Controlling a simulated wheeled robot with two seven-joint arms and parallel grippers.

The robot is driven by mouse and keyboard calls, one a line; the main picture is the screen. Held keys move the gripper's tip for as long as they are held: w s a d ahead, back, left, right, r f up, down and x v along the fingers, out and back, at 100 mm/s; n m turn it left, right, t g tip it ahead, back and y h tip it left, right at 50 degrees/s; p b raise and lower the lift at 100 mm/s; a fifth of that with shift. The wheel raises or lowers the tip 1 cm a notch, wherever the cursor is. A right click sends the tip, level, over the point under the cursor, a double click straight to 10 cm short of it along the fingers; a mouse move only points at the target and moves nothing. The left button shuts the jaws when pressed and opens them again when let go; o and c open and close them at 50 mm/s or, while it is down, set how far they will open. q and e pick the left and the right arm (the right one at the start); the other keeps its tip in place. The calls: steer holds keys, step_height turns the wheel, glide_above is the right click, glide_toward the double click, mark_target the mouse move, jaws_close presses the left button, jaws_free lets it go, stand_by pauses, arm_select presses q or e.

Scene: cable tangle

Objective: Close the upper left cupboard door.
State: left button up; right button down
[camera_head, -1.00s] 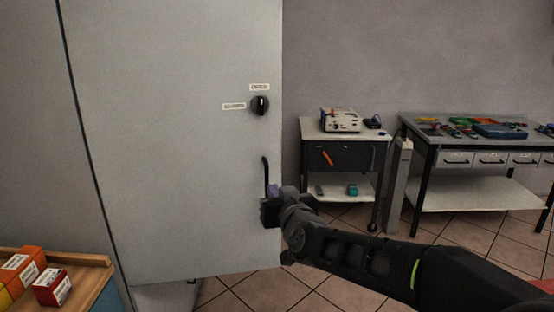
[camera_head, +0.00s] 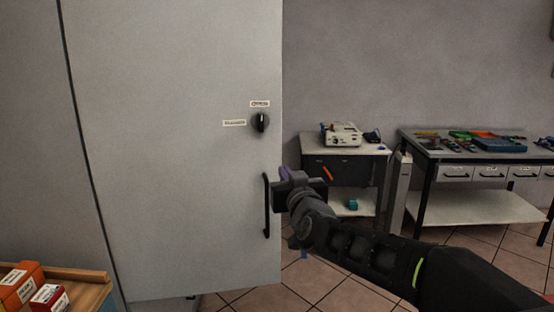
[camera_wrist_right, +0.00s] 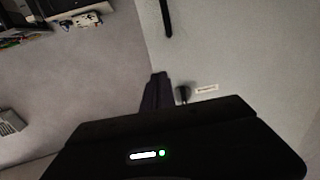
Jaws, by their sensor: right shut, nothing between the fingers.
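A large grey cupboard door (camera_head: 170,150) fills the left of the head view, its bottom edge above the tiled floor. It has a black knob (camera_head: 261,123) between small white labels and a black vertical bar handle (camera_head: 266,205) near its right edge. My right gripper (camera_head: 284,174) is shut and empty, near the handle's upper end at the door's right edge. Whether it touches the door cannot be told. In the right wrist view its dark fingers (camera_wrist_right: 157,92) point along the door (camera_wrist_right: 240,60), with the knob (camera_wrist_right: 183,93) and a bar (camera_wrist_right: 166,17) beyond. My left gripper is out of view.
A wooden-edged surface (camera_head: 82,273) with orange and red boxes (camera_head: 48,298) is at the lower left. A white-topped cart (camera_head: 375,149) with a device (camera_head: 341,134) and a workbench (camera_head: 410,138) with tools stand right. Tiled floor (camera_head: 345,285) shows between.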

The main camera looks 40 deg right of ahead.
mark_target(275, 156)
steer(key=p+x, duration=0.2)
steer(key=x, duration=0.7)
steer(key=shift+w, duration=0.2)
steer(key=shift+w+d, duration=0.1)
steer(key=shift+w, duration=0.1)
